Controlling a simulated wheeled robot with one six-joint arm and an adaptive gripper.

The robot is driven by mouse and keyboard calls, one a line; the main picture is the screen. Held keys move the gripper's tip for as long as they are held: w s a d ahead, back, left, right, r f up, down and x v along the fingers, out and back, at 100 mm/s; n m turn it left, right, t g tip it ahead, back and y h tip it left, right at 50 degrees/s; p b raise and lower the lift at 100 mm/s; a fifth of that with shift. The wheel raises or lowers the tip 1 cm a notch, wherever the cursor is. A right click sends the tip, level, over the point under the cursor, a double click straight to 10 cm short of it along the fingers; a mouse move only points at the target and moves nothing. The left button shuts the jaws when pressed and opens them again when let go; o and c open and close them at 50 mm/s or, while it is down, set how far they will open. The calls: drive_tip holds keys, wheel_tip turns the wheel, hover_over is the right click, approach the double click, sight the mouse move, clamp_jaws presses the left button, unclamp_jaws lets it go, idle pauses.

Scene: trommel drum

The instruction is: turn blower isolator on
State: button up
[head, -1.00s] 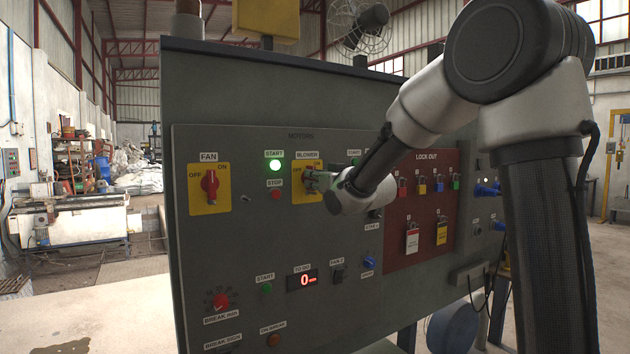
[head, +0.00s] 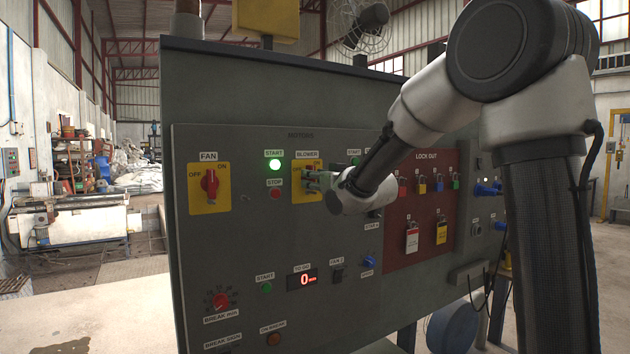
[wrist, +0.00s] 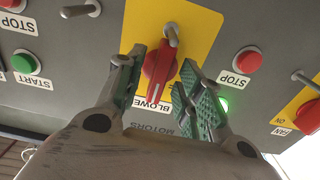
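The blower isolator is a red rotary knob (wrist: 160,66) on a yellow plate (wrist: 199,30), under the BLOWER label in the head view (head: 307,154). In the wrist view, which is upside down, the knob's grip stands near vertical with a slight tilt. My gripper (wrist: 164,72) is open, with one green-padded finger on each side of the knob. A gap shows on the right side; contact on the left side is unclear. In the head view my gripper (head: 314,181) hides much of the plate and the knob.
The fan isolator (head: 210,185), a similar red knob on yellow, is to the left. Between them are a lit green start button (head: 275,164) and a red stop button (head: 275,194). A red lockout board (head: 420,215) is right.

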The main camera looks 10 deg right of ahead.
drive_tip(key=v, duration=1.1)
drive_tip(key=shift+s, duration=0.3)
drive_tip(key=shift+d, duration=0.15)
drive_tip(key=s+d+f+m+g+h, duration=0.1)
drive_tip(key=s+d+f+g+h, duration=0.3)
drive_tip(key=f, duration=0.4)
drive_tip(key=s+d+f+g+h, duration=0.1)
drive_tip(key=s+d+f+g, duration=0.2)
drive_tip(key=s+f+g, duration=0.35)
drive_tip(key=s+d+f+m+g, duration=0.1)
drive_tip(key=s+d, duration=0.1)
drive_tip(key=s, duration=0.9)
drive_tip(key=s+d+m+g, duration=0.1)
drive_tip(key=s+d, duration=0.1)
drive_tip(key=s, duration=0.9)
drive_tip(key=shift+d+f+h, duration=0.25)
drive_tip(key=shift+f+h, duration=0.05)
drive_tip(key=shift+f, duration=0.05)
